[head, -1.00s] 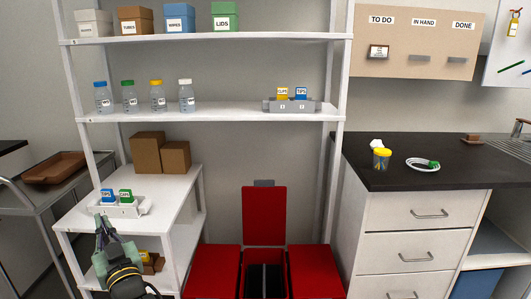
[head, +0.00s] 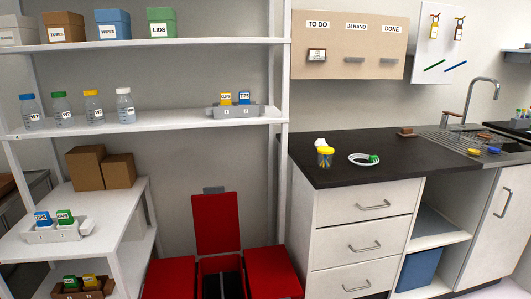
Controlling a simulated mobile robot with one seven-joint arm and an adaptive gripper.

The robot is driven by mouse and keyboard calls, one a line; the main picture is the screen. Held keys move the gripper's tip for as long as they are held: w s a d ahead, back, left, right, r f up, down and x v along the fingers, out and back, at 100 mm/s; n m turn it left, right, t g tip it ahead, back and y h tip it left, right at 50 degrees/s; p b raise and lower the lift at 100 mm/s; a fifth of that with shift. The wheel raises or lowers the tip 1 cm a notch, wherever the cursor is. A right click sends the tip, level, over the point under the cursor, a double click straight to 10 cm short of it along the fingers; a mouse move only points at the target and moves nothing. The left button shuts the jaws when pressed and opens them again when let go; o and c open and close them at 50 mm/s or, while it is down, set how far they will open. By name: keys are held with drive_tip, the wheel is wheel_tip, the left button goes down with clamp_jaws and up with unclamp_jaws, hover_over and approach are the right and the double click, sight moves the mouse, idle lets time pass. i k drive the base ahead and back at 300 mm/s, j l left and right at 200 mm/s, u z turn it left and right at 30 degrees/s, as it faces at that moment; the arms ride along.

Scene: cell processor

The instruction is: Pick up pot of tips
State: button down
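A small pot with a yellow lid (head: 325,157) stands upright on the black counter near its left end; its contents are too small to tell. A white item (head: 320,142) lies just behind it. A small blue container that seems labelled TIPS (head: 41,218) sits in a white holder (head: 52,235) on the low table at left, beside a green one (head: 65,216). Another blue one, seemingly labelled TIPS (head: 244,97), sits beside a yellow one in a grey holder (head: 235,111) on the middle shelf. My gripper is out of view.
The counter (head: 400,157) is mostly clear up to the sink (head: 475,142). White drawers (head: 365,235) stand below it. Open red bins (head: 217,225) stand on the floor left of the drawers. Shelving fills the left side.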

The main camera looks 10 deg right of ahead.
sight(324, 154)
drive_tip(key=i, duration=0.9)
drive_tip(key=i+z, duration=0.1)
drive_tip(key=z, duration=0.3)
drive_tip(key=i+z, duration=0.1)
drive_tip(key=z, duration=0.25)
drive_tip(key=i+j+z, duration=0.1)
drive_tip(key=z, duration=0.3)
drive_tip(key=i+j, duration=0.25)
drive_tip(key=j, duration=0.2)
